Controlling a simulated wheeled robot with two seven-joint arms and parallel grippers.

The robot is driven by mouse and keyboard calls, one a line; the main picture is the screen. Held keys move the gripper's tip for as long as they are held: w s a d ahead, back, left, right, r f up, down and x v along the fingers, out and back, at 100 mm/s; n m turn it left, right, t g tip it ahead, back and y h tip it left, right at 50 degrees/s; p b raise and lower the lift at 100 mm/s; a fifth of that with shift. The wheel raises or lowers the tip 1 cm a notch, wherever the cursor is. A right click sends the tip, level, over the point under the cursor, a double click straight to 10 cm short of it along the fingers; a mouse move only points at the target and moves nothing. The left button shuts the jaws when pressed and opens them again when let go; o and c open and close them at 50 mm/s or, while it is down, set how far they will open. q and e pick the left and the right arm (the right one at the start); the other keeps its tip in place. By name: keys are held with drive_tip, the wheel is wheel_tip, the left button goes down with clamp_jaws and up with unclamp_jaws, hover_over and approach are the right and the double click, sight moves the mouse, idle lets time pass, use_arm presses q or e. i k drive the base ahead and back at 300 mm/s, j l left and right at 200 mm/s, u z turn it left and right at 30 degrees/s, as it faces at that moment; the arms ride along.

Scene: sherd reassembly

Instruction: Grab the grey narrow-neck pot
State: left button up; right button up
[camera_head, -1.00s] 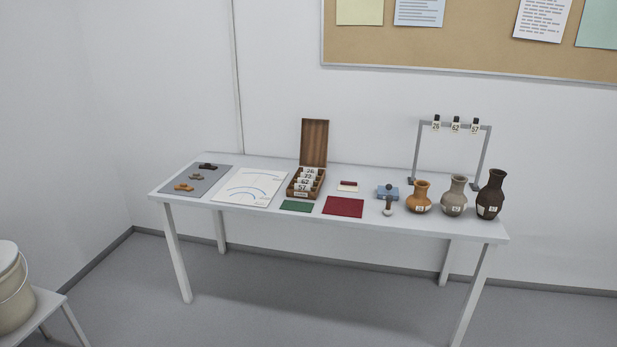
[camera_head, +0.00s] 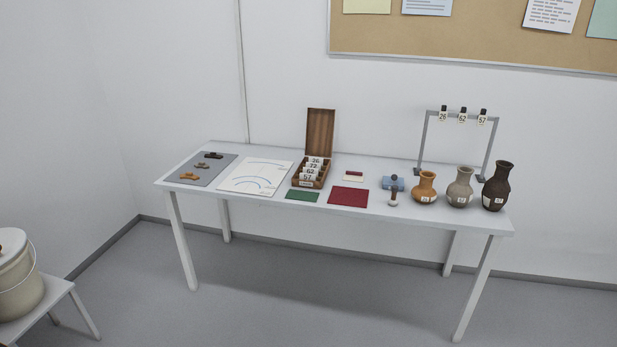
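The grey narrow-neck pot (camera_head: 460,187) stands upright near the right end of the white table (camera_head: 240,204). It has a small white label low on its front. An orange pot (camera_head: 425,188) stands just left of it and a taller dark brown pot (camera_head: 497,187) just right of it, both upright with labels. Neither of my grippers shows in the head view.
A grey rack (camera_head: 423,140) with numbered tags stands behind the pots. A bucket (camera_head: 15,280) sits on a low stand. The floor in front is clear.

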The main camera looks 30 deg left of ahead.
sight(460, 193)
drive_tip(key=i+l+u, duration=0.15)
drive_tip(key=i+l, duration=0.3)
drive_tip(key=i+l+u, duration=0.1)
drive_tip(key=i+l, duration=0.4)
drive_tip(key=i, duration=0.15)
drive_tip(key=i+l+u, duration=0.15)
drive_tip(key=i+l, duration=0.35)
drive_tip(key=i+l+u, duration=0.1)
drive_tip(key=i+l, duration=0.4)
drive_tip(key=i+l+u, duration=0.15)
drive_tip(key=i+l, duration=0.3)
drive_tip(key=l, duration=0.25)
